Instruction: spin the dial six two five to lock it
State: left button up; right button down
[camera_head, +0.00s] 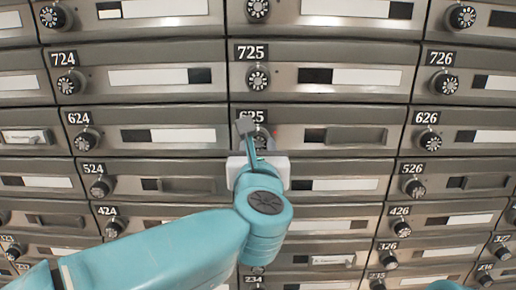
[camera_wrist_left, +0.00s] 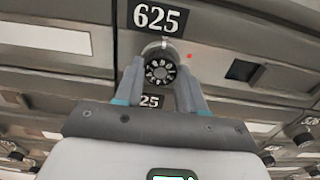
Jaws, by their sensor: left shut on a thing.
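The mailbox door marked 625 (camera_head: 355,135) is in the middle of the head view, its label partly hidden by my gripper. Its black dial (camera_wrist_left: 160,69) with white marks shows in the left wrist view, just below the 625 plate (camera_wrist_left: 160,18). My left gripper (camera_head: 256,135) is at this dial, with one finger on each side of it, shut on it. A small red light (camera_wrist_left: 189,56) shows to the right of the dial. My right gripper is not seen.
Rows of grey metal mailboxes with dials and number plates surround it. Dial 725 (camera_head: 257,78) is right above, dial 624 (camera_head: 87,140) to the left and dial 626 (camera_head: 429,144) to the right. A teal part (camera_head: 447,286) shows at the bottom right edge.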

pick_arm(q)
jog(key=shift+m, duration=0.4)
dwell(0.4)
jog(key=m+p, duration=0.1)
jog(key=m, duration=0.2)
jog(key=shift+r+m, duration=0.1)
jog(key=shift+m, duration=0.3)
jog(key=m+p, duration=0.1)
jog(key=m, duration=0.3)
jog(key=shift+r, duration=0.1)
jog(key=m+p, duration=0.2)
jog(key=m, duration=0.3)
jog(key=m+p, duration=0.2)
jog(key=m, duration=0.2)
jog(key=shift+a+m+p, duration=0.1)
jog(key=shift+m+p, duration=0.2)
jog(key=shift+p, duration=0.1)
jog(key=m+p, duration=0.2)
jog(key=m, duration=0.2)
jog(key=shift+r, duration=0.1)
jog(key=m+p, duration=0.3)
jog(key=m, duration=0.2)
jog(key=m+p, duration=0.2)
jog(key=m, duration=0.1)
jog(key=shift+m, duration=0.3)
jog(key=shift+m+p, duration=1.05)
jog(key=shift+m, duration=0.95)
